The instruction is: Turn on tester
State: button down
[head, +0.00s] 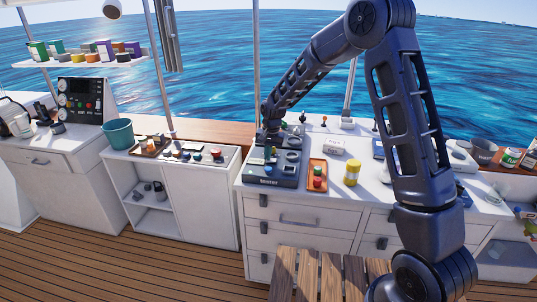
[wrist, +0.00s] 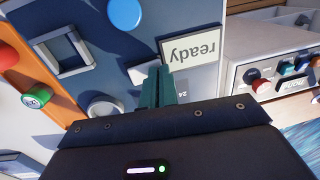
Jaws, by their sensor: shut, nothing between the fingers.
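The tester (head: 268,180) is a dark blue-grey box on the white counter in the head view, with its label on the front edge. In the wrist view its panel (wrist: 112,48) fills the upper left. It carries a blue round button (wrist: 125,12), a square frame (wrist: 62,52), a round grey knob (wrist: 104,107) and a display reading "ready" (wrist: 190,48), seen upside down. My gripper (wrist: 157,76) is shut and empty, its teal fingers pointing at the panel beside the display. A pale part (wrist: 142,72) is partly hidden behind the fingers; I cannot tell whether they touch it. My gripper also shows over the tester in the head view (head: 270,153).
An orange tray (head: 317,172) with red and green buttons stands close right of the tester. A yellow can (head: 352,173) is further right. A lower control panel (head: 190,154) with several knobs lies to the left. A wooden slatted top (head: 320,272) is in front.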

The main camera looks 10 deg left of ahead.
jog(key=shift+d, duration=0.2)
jog(key=shift+d+r, duration=0.2)
jog(key=shift+d, duration=0.45)
jog(key=shift+r, duration=0.1)
notch_tip(320, 180, up, 14)
jog(key=a, duration=0.2)
dwell(0.5)
